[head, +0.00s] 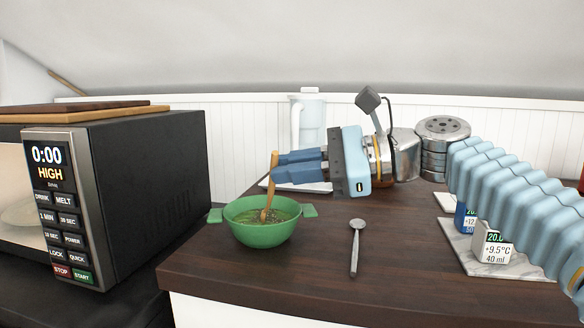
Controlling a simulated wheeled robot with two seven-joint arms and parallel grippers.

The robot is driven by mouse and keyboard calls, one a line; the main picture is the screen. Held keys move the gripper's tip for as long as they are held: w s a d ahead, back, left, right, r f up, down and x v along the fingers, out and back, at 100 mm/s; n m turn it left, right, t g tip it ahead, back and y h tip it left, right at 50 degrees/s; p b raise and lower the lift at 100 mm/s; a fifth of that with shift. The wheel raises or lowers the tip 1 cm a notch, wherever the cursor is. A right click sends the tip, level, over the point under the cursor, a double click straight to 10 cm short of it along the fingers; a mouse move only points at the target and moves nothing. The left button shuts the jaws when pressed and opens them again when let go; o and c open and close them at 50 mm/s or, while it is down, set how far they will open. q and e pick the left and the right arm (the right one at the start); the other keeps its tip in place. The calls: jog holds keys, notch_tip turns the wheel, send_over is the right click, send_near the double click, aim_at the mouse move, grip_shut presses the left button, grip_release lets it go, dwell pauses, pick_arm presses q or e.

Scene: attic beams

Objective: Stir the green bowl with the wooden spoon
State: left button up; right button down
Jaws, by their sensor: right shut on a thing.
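The green bowl (262,236) stands on the dark wooden counter, with a handle on each side and a greenish liquid with bits inside. The wooden spoon (270,190) stands tilted in the bowl, its lower end in the liquid. My right gripper (278,167) has its blue fingers shut on the upper part of the spoon's handle, above the bowl. My left gripper is not in view.
A metal spoon (356,246) lies on the counter (320,270) right of the bowl. A black microwave (150,180) stands at left with boards on top (80,110). A white jug (308,120) and stacked metal tins (440,145) stand behind. Small labelled containers (493,250) sit on a pale slab (525,268) at right.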

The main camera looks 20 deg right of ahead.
jog(key=shift+f+b, duration=0.45)
jog(key=shift+f, duration=0.2)
dwell(0.3)
jog(key=shift+r, duration=0.2)
dwell(0.5)
